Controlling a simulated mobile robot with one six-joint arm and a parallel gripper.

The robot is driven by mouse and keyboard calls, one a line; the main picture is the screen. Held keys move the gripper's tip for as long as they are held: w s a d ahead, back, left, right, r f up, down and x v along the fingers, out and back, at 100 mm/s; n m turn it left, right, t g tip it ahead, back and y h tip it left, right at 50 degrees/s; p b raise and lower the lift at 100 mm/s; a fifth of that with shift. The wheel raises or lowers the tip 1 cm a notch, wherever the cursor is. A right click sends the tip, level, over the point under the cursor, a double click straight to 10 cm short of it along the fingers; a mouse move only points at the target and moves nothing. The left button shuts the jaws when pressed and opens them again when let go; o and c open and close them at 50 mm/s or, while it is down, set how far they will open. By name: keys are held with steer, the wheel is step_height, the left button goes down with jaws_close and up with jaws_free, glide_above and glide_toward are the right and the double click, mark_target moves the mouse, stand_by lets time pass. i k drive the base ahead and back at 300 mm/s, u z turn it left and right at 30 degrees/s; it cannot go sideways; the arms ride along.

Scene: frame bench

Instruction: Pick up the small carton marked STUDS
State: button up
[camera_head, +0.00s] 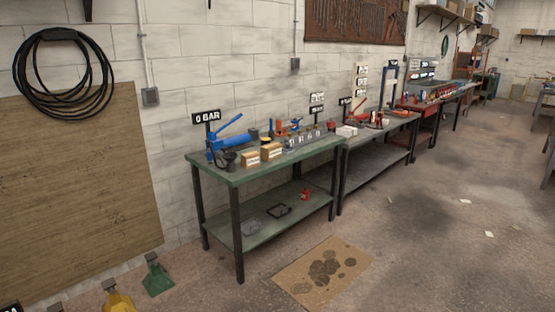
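Two small brown cartons with pale labels stand near the front edge of the green bench (232,178). One carton (251,159) is on the left and the other carton (271,151) is just to its right. The print on both labels is too small to read, so I cannot tell which is marked STUDS. My gripper is not in view.
A blue hand pump (228,136) stands behind the cartons, and a dark cup-like item (229,160) is to their left. A stained mat (323,272) lies in front of the bench. Green (157,275) and yellow (118,299) stands are at lower left. Floor at right is mostly clear.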

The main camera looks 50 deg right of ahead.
mark_target(250, 160)
steer(key=u, duration=0.7)
steer(key=k, duration=0.1)
steer(key=z, duration=2.05)
steer(key=k, duration=0.95)
steer(key=u, duration=0.1)
steer(key=i, duration=0.9)
steer(key=z, duration=0.05)
